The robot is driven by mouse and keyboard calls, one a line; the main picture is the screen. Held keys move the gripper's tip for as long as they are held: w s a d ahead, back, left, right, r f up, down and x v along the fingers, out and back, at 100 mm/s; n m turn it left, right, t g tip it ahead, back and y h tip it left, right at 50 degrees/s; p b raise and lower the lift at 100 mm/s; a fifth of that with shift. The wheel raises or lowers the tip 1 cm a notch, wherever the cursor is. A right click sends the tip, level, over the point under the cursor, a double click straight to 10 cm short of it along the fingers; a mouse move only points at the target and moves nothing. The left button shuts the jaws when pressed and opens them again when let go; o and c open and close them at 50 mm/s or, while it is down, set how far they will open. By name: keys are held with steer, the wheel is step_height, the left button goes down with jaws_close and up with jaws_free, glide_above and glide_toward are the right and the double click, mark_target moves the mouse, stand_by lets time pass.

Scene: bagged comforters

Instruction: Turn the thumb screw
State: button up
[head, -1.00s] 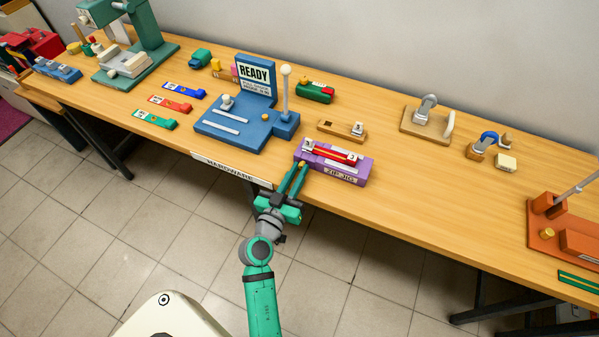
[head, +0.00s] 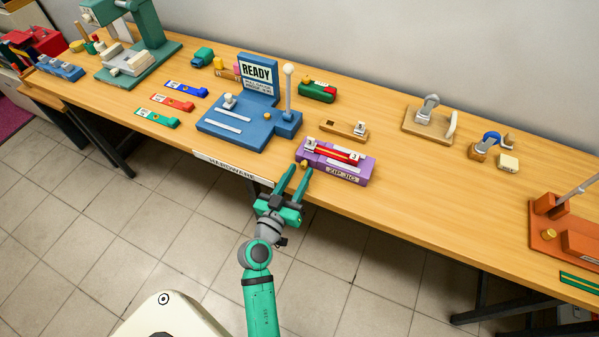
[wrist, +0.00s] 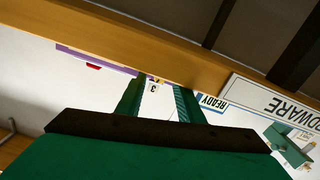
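A purple zip jig (head: 345,170) lies near the front edge of the bench, with a red strip and white numbered tags on top. A small gold knob (head: 303,163), apparently the thumb screw, sticks out of its left end. My gripper (head: 299,172) is open and empty, just in front of the knob, its fingers pointing at it and apart from it. In the wrist view the two fingers (wrist: 157,96) point toward the bench edge. The jig (wrist: 95,57) shows there partly, behind the edge, with a small yellow bit (wrist: 157,79) between the fingers.
A blue fixture (head: 235,135) with a READY sign stands left of the jig. A wooden block (head: 343,131) lies behind it. An orange fixture (head: 575,225) with another gold knob stands far right. Bench (head: 430,185) right of the jig is clear.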

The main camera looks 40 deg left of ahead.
steer(key=v, duration=0.9)
steer(key=shift+s+d, duration=0.15)
steer(key=shift+s, duration=0.15)
steer(key=shift+s, duration=0.1)
steer(key=s+d+f+g, duration=0.2)
steer(key=s+d+f, duration=0.15)
steer(key=d, duration=0.25)
steer(key=s+d+f+g, duration=0.1)
steer(key=s+d+f, duration=0.1)
steer(key=d+f, duration=0.4)
steer(key=s+d+r+m+h, duration=0.2)
steer(key=s+d+r, duration=0.2)
steer(key=d, duration=0.4)
steer(key=s+d+r+m+h, duration=0.2)
steer(key=s+d+r+m, duration=0.1)
steer(key=s+d, duration=0.4)
steer(key=shift+s+d+r+t, duration=0.2)
steer(key=shift+d+r+t, duration=0.3)
steer(key=shift+d, duration=0.5)
